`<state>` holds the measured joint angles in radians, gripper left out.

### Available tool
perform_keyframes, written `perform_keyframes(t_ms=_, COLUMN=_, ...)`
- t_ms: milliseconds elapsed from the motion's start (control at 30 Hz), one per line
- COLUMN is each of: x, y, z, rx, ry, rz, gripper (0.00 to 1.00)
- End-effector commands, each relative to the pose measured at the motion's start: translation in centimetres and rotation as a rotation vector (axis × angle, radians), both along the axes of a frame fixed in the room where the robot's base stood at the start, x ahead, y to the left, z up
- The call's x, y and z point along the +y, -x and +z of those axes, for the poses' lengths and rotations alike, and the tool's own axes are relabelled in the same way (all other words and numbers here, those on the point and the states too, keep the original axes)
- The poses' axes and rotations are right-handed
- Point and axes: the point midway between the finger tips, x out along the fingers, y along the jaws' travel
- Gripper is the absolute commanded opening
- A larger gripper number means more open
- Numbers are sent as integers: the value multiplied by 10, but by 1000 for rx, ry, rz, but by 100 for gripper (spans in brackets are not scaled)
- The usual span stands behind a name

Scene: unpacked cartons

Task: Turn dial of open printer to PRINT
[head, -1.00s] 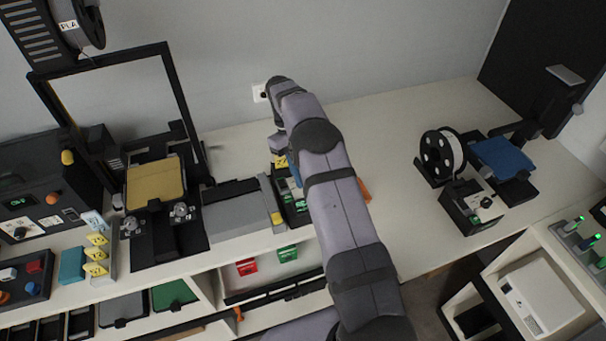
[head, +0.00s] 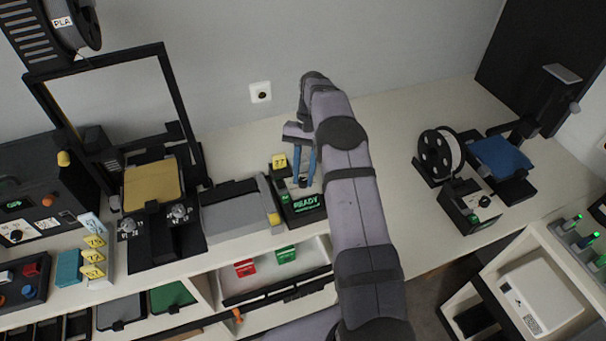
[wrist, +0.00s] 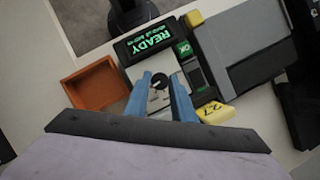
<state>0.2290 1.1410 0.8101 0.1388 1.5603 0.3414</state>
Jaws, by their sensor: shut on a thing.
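A black control box with a green READY display (head: 308,203) stands right of a flat grey machine (head: 230,210); the display also shows upside down in the wrist view (wrist: 152,40). A small dark dial (wrist: 158,86) sits on the box's pale panel. My gripper (head: 304,176), with blue fingers, points down over this box. In the wrist view my gripper (wrist: 162,82) has its fingers on both sides of the dial and is shut on it. The dial's markings and setting are unreadable. An open-frame printer with a gold bed (head: 153,185) stands left, with two dials.
An orange tray (wrist: 97,84) lies beside the box. A yellow 27 tag (head: 279,161) and a green OK button (wrist: 184,48) are close to my fingers. At right stand a blue-bed printer (head: 502,155) and a black spool (head: 437,155). The table between is clear.

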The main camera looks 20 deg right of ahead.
Motion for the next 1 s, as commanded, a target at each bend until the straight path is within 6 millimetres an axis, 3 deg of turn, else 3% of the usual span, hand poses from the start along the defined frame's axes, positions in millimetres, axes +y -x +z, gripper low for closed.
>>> perform_keyframes(t_ms=400, x=-2, y=0, z=1, rx=-4, ry=2, rz=-186, gripper=0)
perform_keyframes(t_ms=900, x=-2, y=0, z=1, rx=-4, ry=1, rz=-205, gripper=0)
perform_keyframes(t_ms=933, x=-2, y=0, z=1, rx=-4, ry=1, rz=-205, gripper=27)
perform_keyframes(t_ms=1000, x=-2, y=0, z=1, rx=-3, ry=1, rz=-205, gripper=41)
